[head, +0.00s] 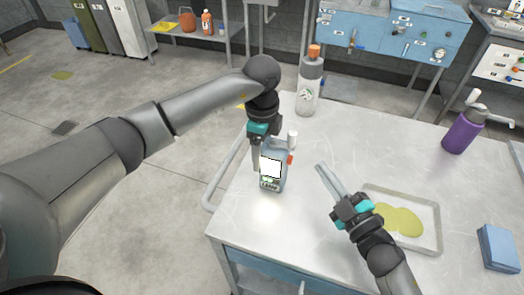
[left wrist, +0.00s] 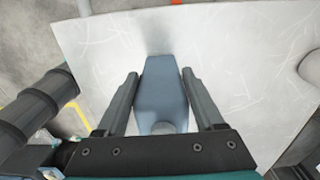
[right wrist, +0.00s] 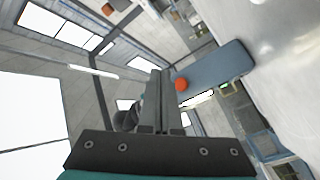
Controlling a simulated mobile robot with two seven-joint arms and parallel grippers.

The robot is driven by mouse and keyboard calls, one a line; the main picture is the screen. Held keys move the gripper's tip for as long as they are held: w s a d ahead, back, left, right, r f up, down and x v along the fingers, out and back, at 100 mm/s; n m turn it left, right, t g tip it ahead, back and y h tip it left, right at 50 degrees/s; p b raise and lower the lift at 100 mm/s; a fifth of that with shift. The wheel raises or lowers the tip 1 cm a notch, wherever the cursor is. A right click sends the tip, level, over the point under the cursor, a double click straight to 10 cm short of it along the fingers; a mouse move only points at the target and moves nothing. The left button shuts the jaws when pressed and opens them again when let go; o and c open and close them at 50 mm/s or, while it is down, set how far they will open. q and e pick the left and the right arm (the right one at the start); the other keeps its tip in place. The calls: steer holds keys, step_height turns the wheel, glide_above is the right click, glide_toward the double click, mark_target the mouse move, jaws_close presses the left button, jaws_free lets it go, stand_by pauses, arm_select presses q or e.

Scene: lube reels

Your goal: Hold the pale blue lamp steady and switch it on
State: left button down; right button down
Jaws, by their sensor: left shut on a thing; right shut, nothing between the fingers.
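The pale blue lamp (head: 282,178) stands upright near the left edge of the metal table (head: 300,240). Its front panel is bright white, and a bright patch lies on the tabletop before it. A red-orange button (head: 290,160) sits on its right side; it also shows in the right wrist view (right wrist: 181,85). My left gripper (head: 266,155) is shut on the lamp from above; in the left wrist view the fingers flank its blue body (left wrist: 160,90). My right gripper (head: 320,168) is shut and empty, to the right of the lamp, its tips apart from the button.
A grey bottle with an orange cap (head: 309,85) stands behind the lamp. A tray with a yellowish puddle (head: 437,243) lies beside my right gripper. A purple pump bottle (head: 462,132) and a blue block (head: 499,248) are at the right.

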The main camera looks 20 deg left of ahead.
arm_select(q)
jaws_free()
arm_select(e)
steer(key=shift+d, duration=0.95)
